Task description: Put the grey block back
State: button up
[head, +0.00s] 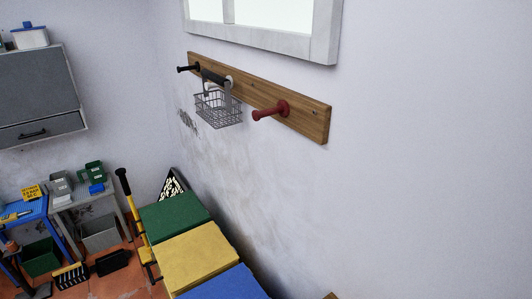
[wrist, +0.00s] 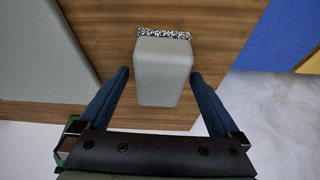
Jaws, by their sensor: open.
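The grey block (wrist: 165,75) lies on a brown wooden surface (wrist: 100,25) in the wrist view. A black-and-white speckled strip (wrist: 165,35) runs along its far end. My gripper (wrist: 159,74) is open, with one blue finger on each side of the block. A gap shows between each finger and the block, and I cannot tell how far above the wood the fingertips are. Neither the gripper nor this block can be made out in the head view.
In the wrist view a large grey panel (wrist: 30,50) lies left, and blue (wrist: 250,40) and yellow (wrist: 297,30) surfaces right. In the head view a wooden peg rail (head: 300,113) holds a wire basket (head: 218,108). Green (head: 172,218), yellow (head: 200,255) and blue boxes line the wall.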

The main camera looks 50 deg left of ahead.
jog(key=shift+f, duration=0.1)
jog(key=v, duration=1.3)
jog(key=shift+w+b, duration=0.25)
jog(key=shift+b, duration=0.2)
jog(key=shift+d, duration=0.1)
